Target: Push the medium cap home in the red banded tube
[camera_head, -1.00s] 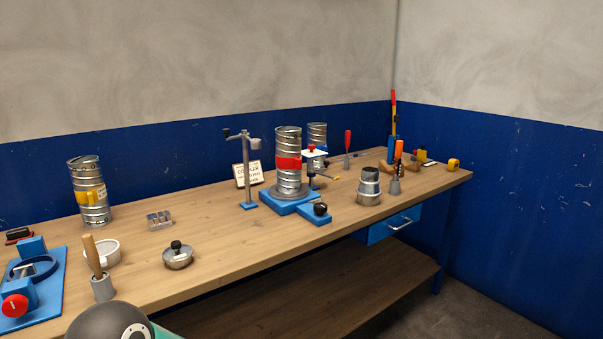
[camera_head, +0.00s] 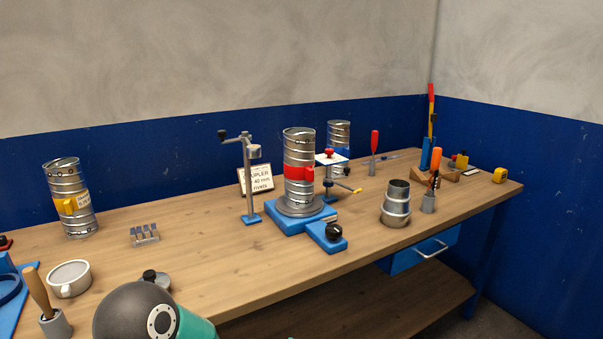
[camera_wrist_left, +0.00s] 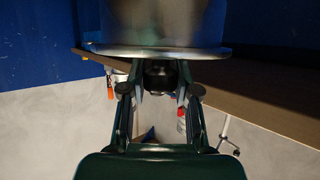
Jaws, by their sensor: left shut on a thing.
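The red banded tube (camera_head: 299,165) is a spiral metal duct with a red band and clamp. It stands upright on a blue fixture (camera_head: 290,222) near the middle of the bench. In the left wrist view my left gripper (camera_wrist_left: 160,90) is shut on the black knob (camera_wrist_left: 160,74) of a wide metal cap (camera_wrist_left: 165,30). Whether this is the medium cap I cannot tell. In the head view only part of my left arm shows at the bottom, and the gripper is out of frame. Another knobbed cap (camera_head: 158,276) lies on the bench, partly hidden by my arm.
A crank stand (camera_head: 247,180) and a sign (camera_head: 262,180) are left of the tube. A yellow banded tube (camera_head: 66,205) stands at the left. A stepped metal fitting (camera_head: 396,205) stands at the right. The bench (camera_head: 240,265) is clear in front of the fixture.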

